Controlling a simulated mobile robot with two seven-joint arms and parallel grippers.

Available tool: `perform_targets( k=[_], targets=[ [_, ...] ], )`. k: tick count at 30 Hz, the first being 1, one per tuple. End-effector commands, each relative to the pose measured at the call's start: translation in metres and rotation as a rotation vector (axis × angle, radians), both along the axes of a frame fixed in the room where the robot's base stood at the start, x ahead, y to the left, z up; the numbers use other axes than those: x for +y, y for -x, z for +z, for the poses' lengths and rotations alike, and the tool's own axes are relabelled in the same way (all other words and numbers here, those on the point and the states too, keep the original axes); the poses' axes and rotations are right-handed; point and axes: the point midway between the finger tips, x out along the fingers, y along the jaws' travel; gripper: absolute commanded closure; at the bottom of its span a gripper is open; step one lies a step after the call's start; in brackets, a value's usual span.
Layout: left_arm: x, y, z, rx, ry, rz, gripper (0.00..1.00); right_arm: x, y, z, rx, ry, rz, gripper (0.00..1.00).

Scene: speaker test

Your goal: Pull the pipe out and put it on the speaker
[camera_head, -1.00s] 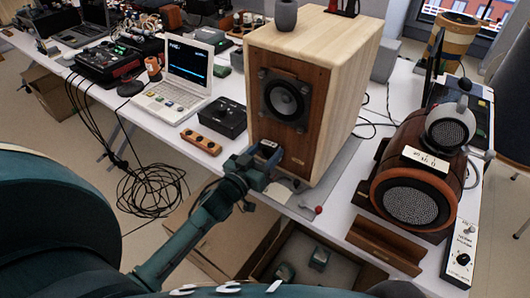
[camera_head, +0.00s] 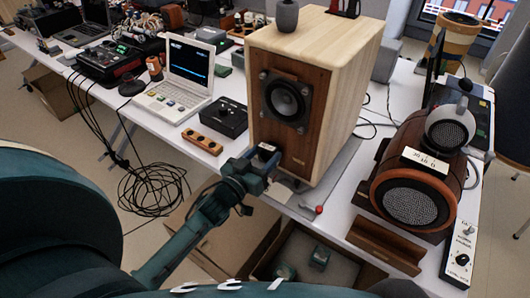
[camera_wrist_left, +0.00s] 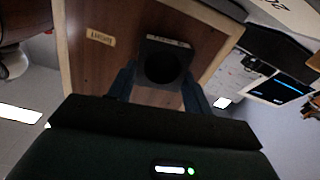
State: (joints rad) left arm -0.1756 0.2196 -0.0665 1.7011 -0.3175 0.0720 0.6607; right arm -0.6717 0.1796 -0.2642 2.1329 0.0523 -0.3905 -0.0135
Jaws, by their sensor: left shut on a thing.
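The wooden speaker (camera_head: 355,75) stands upright on the white table, its brown front (camera_head: 311,136) with a round driver facing me. My left gripper (camera_head: 261,161) is at the lower left of that front. It is shut on the pipe (camera_head: 267,148), a dark piece with a pale label on its edge. In the left wrist view the pipe (camera_wrist_left: 162,64) shows a square dark face with a round black opening, between the two fingers, in front of the brown panel (camera_wrist_left: 105,65). Whether any of it is still inside the speaker is hidden. My right gripper is not in view.
A small grey vase (camera_head: 286,16) stands on the speaker's top, with free wood beside it. A laptop (camera_head: 185,75), a black box (camera_head: 227,118) and a wooden strip (camera_head: 202,141) lie to the left. A round brown speaker (camera_head: 412,195) stands right. An open carton (camera_head: 335,268) is below.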

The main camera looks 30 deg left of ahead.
Motion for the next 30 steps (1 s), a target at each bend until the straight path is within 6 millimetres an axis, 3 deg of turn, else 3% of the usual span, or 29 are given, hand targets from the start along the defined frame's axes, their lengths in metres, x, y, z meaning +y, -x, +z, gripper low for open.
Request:
perform_targets(
  k=[30],
  targets=[
    [0.006, 0.041, 0.000, 0.002, 0.001, 0.002, 0.75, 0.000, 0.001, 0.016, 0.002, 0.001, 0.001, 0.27]
  ],
)
